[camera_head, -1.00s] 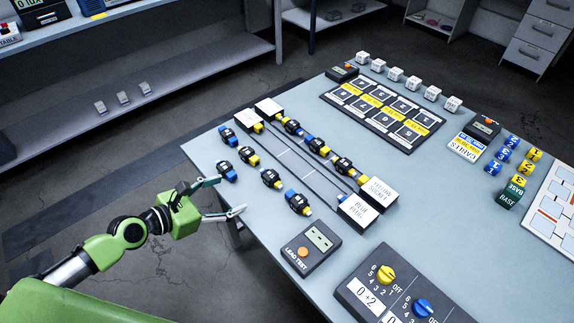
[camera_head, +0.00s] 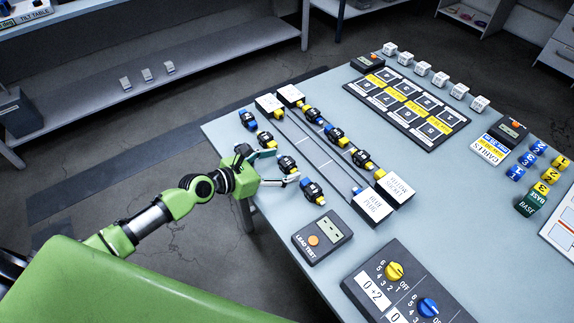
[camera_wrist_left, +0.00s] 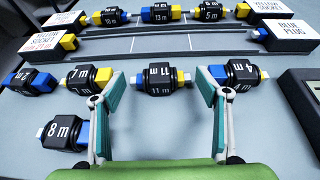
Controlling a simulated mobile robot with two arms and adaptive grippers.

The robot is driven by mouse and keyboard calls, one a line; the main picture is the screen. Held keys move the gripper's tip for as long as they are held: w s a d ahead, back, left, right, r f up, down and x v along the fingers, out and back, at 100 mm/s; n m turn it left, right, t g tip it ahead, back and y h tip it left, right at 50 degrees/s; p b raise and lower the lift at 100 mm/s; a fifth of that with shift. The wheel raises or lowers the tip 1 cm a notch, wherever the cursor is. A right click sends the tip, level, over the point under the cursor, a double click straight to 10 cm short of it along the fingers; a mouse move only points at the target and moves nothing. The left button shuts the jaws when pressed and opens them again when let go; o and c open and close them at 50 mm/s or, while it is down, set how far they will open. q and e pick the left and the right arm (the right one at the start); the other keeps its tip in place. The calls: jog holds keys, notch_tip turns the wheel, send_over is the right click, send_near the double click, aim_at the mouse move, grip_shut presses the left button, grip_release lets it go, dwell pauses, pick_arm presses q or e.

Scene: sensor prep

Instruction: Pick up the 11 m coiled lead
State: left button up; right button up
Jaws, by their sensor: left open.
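The 11 m coiled lead (camera_wrist_left: 159,78) is a black block marked "11 m", with a blue end on its left and a yellow end on its right. It lies flat on the table, third in the near row; in the head view it is here (camera_head: 287,164). My left gripper (camera_head: 286,166) is open at the table's edge. In the left wrist view its fingers (camera_wrist_left: 161,82) stand either side of the lead, apart from it. The left finger is near the 7 m lead (camera_wrist_left: 88,77), the right one near the 4 m lead (camera_wrist_left: 241,73).
The 8 m lead (camera_wrist_left: 62,133) lies nearer the edge, at left. The 2 m lead (camera_wrist_left: 30,80) ends the row. Beyond are more leads and the yellow socket (camera_head: 394,188) and blue plug (camera_head: 371,206) blocks. The lead test box (camera_head: 322,238) stands to the right.

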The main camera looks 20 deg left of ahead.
aim_at(282, 164)
pick_arm(q)
jog(key=x, duration=0.3)
jog(key=shift+f, duration=0.1)
jog(key=shift+s, duration=0.1)
jog(key=c, duration=1.2)
jog(key=shift+c, duration=0.2)
